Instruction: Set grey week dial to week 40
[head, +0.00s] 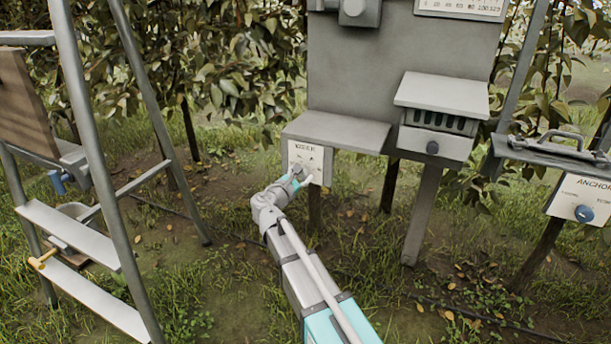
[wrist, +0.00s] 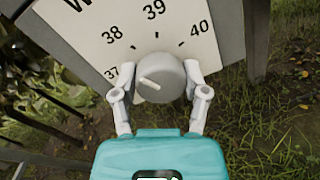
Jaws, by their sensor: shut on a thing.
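The grey week dial (wrist: 165,76) is a round knob on a white plate (wrist: 90,30) with the numbers 37, 38, 39 and 40 in the wrist view. A white line on the knob slants, its outer end towards the left, roughly at 37. My gripper (wrist: 159,74) is shut on the dial, one finger on each side. In the head view my gripper (head: 299,175) is at the WEEK plate (head: 306,156), below a grey hood, and largely covers the dial.
A grey board (head: 350,90) with a slotted box (head: 437,115) stands behind. A stepladder (head: 85,235) is at the left. An ANCHOR panel (head: 582,198) with a blue knob is at the right. Grass lies open between them.

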